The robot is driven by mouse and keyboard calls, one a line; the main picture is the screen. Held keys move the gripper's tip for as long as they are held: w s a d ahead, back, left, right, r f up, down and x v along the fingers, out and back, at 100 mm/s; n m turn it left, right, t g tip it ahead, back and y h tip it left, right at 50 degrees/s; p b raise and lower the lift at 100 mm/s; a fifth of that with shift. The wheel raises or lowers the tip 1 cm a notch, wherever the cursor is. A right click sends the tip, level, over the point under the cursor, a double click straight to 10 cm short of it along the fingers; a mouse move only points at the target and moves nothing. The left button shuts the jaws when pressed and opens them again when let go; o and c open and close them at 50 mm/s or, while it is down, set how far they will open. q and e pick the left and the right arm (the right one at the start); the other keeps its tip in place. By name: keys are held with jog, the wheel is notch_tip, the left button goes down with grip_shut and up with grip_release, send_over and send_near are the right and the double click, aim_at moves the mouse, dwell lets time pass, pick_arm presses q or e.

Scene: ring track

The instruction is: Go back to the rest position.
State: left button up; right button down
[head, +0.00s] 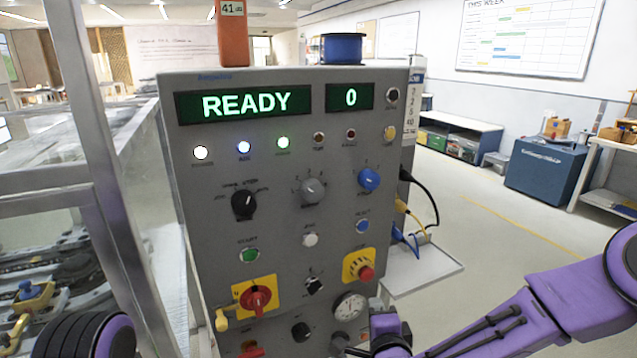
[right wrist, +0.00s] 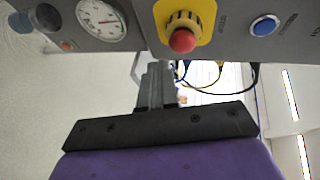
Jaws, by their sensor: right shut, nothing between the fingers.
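My right arm comes in from the right in the head view. Its purple gripper (head: 358,346) is low in front of the control panel (head: 215,215), below the round gauge (head: 350,307). In the right wrist view the grey fingers (right wrist: 156,78) are together and hold nothing. They point toward the panel, below the red button on its yellow plate (right wrist: 184,33). I cannot tell whether they touch the panel. My left gripper is out of view; a dark ribbed and purple part of mine shows at the bottom left.
The panel shows READY and 0, with several lamps and knobs. A red rotary switch (head: 256,300) sticks out at lower left. Cables (head: 424,205) and a small side shelf (head: 425,270) are on its right. A metal frame (head: 100,150) stands left. Open floor lies right.

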jog(key=s+d+f+n+g, duration=0.35)
jog(key=s+f, duration=0.35)
jog(key=f, duration=0.3)
jog(key=s+d+f+n+g, duration=0.2)
jog(key=s+f+n+g, duration=0.15)
jog(key=s+f, duration=0.45)
jog(key=s+d+f+n+g, duration=0.1)
jog(key=s+d+f, duration=0.2)
jog(key=s+f, duration=0.1)
jog(key=s+d+f+n+g+h, duration=0.1)
jog(key=s+d+f+g, duration=0.1)
jog(key=s, duration=0.5)
jog(key=s+d+f+n+g+h, duration=0.1)
jog(key=s+d+f+n+g, duration=0.1)
jog(key=s+d+f, duration=0.2)
jog(key=shift+s+d+f, duration=0.15)
jog(key=shift+s+f, duration=0.65)
jog(key=shift+s, duration=0.3)
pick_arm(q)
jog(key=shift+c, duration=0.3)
